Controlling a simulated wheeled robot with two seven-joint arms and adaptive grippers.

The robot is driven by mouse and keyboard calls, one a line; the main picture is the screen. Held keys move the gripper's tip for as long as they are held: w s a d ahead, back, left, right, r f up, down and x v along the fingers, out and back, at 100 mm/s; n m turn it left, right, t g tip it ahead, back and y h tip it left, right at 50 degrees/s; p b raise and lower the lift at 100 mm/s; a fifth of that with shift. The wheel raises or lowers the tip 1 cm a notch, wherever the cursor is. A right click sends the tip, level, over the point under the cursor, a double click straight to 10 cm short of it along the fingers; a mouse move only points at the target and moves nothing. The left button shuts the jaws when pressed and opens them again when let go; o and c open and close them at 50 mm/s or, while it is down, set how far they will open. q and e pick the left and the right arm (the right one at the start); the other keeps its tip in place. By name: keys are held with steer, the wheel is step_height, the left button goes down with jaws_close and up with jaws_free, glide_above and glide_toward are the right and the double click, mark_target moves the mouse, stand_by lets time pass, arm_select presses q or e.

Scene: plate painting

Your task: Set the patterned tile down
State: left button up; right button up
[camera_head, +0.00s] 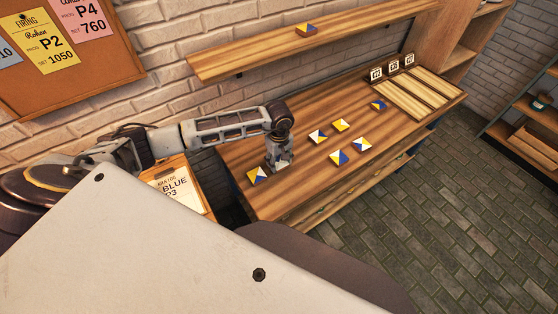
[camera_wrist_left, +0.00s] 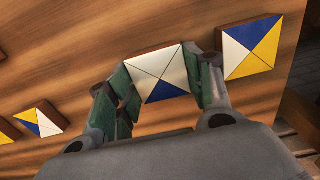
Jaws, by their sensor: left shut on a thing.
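My left gripper (camera_head: 279,164) is low over the near left part of the wooden workbench (camera_head: 300,195). In the left wrist view, its fingers (camera_wrist_left: 160,80) are shut on the sides of a square patterned tile (camera_wrist_left: 150,64) with white and cream triangles and one blue triangle. I cannot tell whether this tile touches the bench. A yellow, white and blue tile (camera_wrist_left: 250,46) lies close beside the right finger; it also shows at the bench's near left corner in the head view (camera_head: 257,175). My right gripper is not in view.
Several patterned tiles (camera_head: 340,125) lie spread on the bench right of the gripper. A slatted wooden rack (camera_head: 420,92) with small number cards (camera_head: 392,66) stands at the far right end. Another tile (camera_head: 306,28) sits on the wall shelf (camera_head: 250,55). A clipboard (camera_head: 176,190) is left of the bench.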

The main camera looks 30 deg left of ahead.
arm_select(q)
steer(key=shift+f, duration=0.25)
steer(key=shift+f, duration=0.1)
steer(key=o, duration=1.1)
